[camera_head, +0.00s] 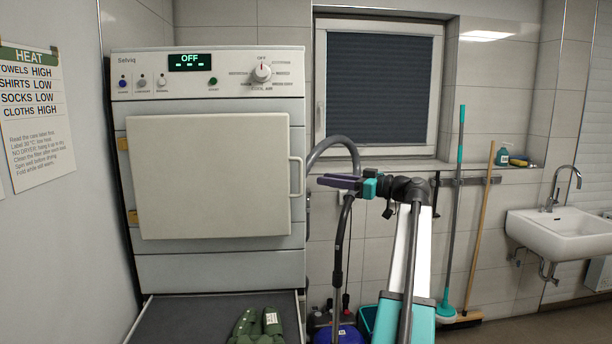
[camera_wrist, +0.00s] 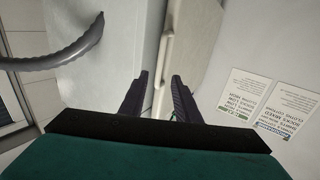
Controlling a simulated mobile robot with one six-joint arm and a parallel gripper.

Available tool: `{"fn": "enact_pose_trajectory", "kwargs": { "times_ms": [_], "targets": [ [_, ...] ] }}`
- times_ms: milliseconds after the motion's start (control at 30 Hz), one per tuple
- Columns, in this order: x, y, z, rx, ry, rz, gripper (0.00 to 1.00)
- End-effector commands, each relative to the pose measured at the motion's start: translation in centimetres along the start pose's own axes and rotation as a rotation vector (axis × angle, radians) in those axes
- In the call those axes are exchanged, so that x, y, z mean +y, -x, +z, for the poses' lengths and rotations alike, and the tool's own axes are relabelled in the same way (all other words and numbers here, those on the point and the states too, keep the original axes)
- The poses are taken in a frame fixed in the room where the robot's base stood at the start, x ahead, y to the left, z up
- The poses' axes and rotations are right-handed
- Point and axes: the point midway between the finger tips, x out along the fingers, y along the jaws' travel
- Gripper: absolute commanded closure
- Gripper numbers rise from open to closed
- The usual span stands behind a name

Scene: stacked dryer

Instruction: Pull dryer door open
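The dryer (camera_head: 215,265) is a white front-loading unit with a large flat door (camera_head: 210,175) that looks shut. Orange hinge pieces show along the door's left edge. The pale vertical handle (camera_head: 301,178) is on the door's right edge. My gripper (camera_head: 321,181) is just right of the handle, with its dark fingers pointing left at it and a small gap showing. In the wrist view, the handle (camera_wrist: 167,42) runs lengthwise between the two open fingertips (camera_wrist: 160,76). I cannot see any finger touching it.
A grey hose (camera_head: 335,142) curves beside the dryer behind my gripper. Below the door, a pulled-out shelf (camera_head: 185,320) holds green items (camera_head: 258,325). A control panel (camera_head: 205,75) reads OFF. A mop, broom and sink (camera_head: 562,230) stand to the right.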

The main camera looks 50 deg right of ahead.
Motion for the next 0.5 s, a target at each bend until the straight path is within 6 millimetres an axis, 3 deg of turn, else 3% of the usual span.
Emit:
{"fn": "enact_pose_trajectory", "kwargs": {
  "times_ms": [500],
  "targets": [
    [0.0, -7.1, -0.1, 0.000, 0.000, -0.001, 0.71]
  ]
}}
